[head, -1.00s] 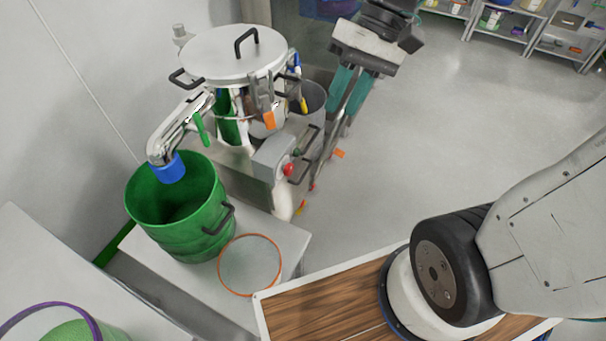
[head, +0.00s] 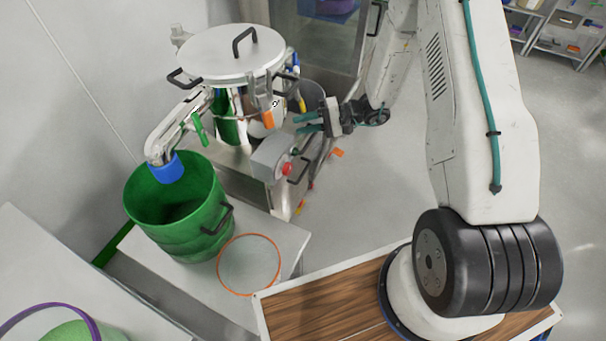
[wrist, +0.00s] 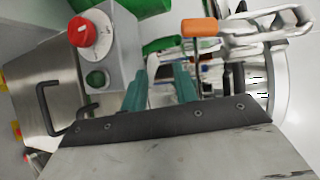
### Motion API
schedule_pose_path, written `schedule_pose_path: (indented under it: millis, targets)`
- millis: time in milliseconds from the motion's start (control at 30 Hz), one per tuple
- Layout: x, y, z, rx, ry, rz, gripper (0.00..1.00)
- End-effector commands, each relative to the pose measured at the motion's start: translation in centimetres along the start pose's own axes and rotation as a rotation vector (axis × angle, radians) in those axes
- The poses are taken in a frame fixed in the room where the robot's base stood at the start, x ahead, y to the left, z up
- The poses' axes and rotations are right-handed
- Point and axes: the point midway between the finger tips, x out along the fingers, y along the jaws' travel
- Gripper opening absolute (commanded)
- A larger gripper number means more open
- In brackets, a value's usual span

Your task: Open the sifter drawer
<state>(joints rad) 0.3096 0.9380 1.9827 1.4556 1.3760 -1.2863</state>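The sifter (head: 226,60) is a steel machine with a round grey lid, at upper left in the head view. Its steel base carries a grey control box (head: 272,158) with a red knob. A black bar handle (wrist: 50,106) is on a steel front panel at left in the wrist view, and a second dark handle is partly hidden beside it. I cannot tell which panel is the drawer. My gripper (head: 306,124) has teal fingers, apart and empty. It is right of the sifter, above and beyond the control box. In the wrist view the handle is left of the fingers.
A green bin (head: 178,210) stands under the sifter's blue-tipped spout. An orange-rimmed round sieve (head: 249,265) lies on a white table (head: 290,238). A grey bin is behind my gripper. The floor (head: 375,215) to the right is clear.

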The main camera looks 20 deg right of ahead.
Motion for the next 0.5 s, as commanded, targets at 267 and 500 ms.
schedule_pose_path:
  millis: [267, 500]
  targets:
    - [0.0, 14.6, -2.2, 0.039, 0.282, -0.063, 0.29]
    - [-0.4, 24.2, -1.4, 0.052, 0.471, -0.042, 0.29]
